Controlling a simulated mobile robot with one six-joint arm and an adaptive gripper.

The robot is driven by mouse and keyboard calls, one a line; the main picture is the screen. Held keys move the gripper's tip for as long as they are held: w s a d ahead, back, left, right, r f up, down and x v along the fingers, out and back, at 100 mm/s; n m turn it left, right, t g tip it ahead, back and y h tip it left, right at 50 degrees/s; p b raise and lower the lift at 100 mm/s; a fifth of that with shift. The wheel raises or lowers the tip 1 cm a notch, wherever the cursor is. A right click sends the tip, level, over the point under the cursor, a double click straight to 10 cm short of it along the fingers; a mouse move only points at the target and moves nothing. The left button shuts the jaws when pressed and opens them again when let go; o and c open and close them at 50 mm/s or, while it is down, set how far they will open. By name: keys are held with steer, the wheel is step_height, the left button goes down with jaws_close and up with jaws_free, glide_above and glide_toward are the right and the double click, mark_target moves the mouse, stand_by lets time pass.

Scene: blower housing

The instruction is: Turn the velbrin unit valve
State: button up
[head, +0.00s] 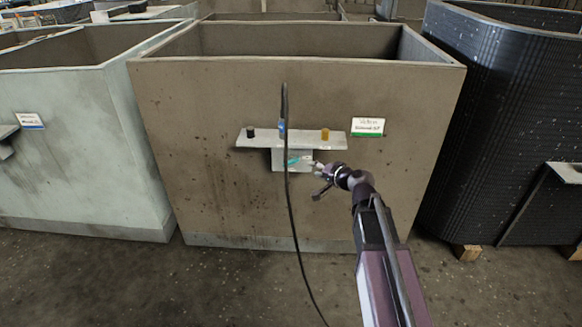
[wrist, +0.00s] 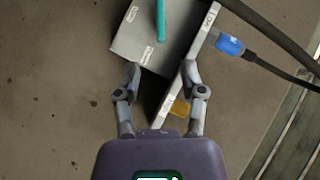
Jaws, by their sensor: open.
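The brown bin (head: 200,130) carries a grey bracket with a box (head: 280,167) under its shelf. A teal valve handle (head: 293,161) sits on the box front; it also shows in the wrist view (wrist: 160,20), its far end cut off by the top edge. The sign (head: 368,127) beside it is white and green, its writing too small to read surely. My gripper (head: 317,168) is open and empty, just right of the handle. In the wrist view its fingertips (wrist: 160,76) are spread near the box edge, short of the handle and apart from it.
A dark cable (head: 289,200) with a blue plug (head: 282,127) hangs in front of the shelf, left of my gripper. The shelf (head: 300,138) bears a black knob (head: 250,132) and an amber knob (head: 325,134). A pale bin (head: 90,150) and a black ribbed bin (head: 480,130) flank it.

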mark_target(293, 163)
steer(key=shift+w, duration=0.1)
steer(key=b+x, duration=0.4)
steer(key=x, duration=0.9)
steer(key=shift+w+a+f+b, duration=0.1)
steer(key=shift+w+a+b, duration=0.15)
steer(key=shift+a+b, duration=0.1)
jaws_close()
